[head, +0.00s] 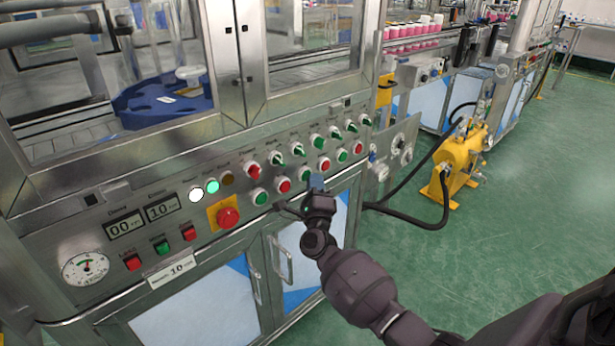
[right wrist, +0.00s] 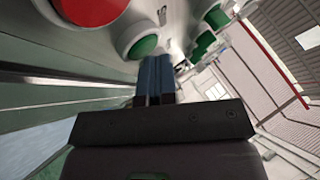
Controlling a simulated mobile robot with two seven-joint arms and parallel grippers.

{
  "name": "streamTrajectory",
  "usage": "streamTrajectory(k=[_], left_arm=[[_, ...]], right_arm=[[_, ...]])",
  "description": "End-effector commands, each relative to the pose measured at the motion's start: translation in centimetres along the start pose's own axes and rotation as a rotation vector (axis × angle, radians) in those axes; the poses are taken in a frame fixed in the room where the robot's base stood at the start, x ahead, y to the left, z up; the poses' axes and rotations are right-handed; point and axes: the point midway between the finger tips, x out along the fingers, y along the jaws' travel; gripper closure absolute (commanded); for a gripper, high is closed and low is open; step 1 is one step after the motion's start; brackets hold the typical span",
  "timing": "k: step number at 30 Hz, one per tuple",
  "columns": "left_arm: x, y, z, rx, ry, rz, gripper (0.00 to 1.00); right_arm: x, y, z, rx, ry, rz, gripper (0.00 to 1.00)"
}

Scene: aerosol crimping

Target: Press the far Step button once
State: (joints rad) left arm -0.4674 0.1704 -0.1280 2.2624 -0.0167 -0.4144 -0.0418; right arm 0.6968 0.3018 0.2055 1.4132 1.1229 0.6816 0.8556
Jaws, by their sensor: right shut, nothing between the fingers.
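The control panel (head: 150,220) carries a lower row of round green and red buttons; their labels are too small to read, so I cannot tell which one is the far Step button. My right gripper (head: 316,182) is shut and empty, its blue fingertips close to the panel beside a green button (head: 305,174) and a red button (head: 324,163). In the right wrist view the shut blue fingers (right wrist: 154,75) point just right of a green button (right wrist: 143,46), with a large red button (right wrist: 92,8) further left. Contact cannot be told. My left gripper is not in view.
Above the lower row are a red switch (head: 252,170) and several green switches (head: 297,149). A red emergency knob (head: 228,217) sticks out at the left. Cabinet doors with handles (head: 281,262) lie below. A yellow pump unit (head: 462,160) stands right on open green floor.

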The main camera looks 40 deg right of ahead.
Motion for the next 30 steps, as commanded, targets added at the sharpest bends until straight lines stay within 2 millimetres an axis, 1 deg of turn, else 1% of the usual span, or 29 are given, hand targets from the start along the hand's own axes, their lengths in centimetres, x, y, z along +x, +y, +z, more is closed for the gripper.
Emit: streamTrajectory(k=[8,20,30], left_arm=[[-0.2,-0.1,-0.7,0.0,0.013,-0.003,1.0],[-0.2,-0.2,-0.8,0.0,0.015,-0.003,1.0],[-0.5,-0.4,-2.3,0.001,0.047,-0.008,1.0]], right_arm=[[-0.8,-0.8,-0.5,0.001,0.0,-0.002,1.0],[-1.1,-0.8,-0.8,0.0,0.0,0.0,1.0],[-2.8,-2.3,-2.0,0.002,0.0,-0.002,1.0]])
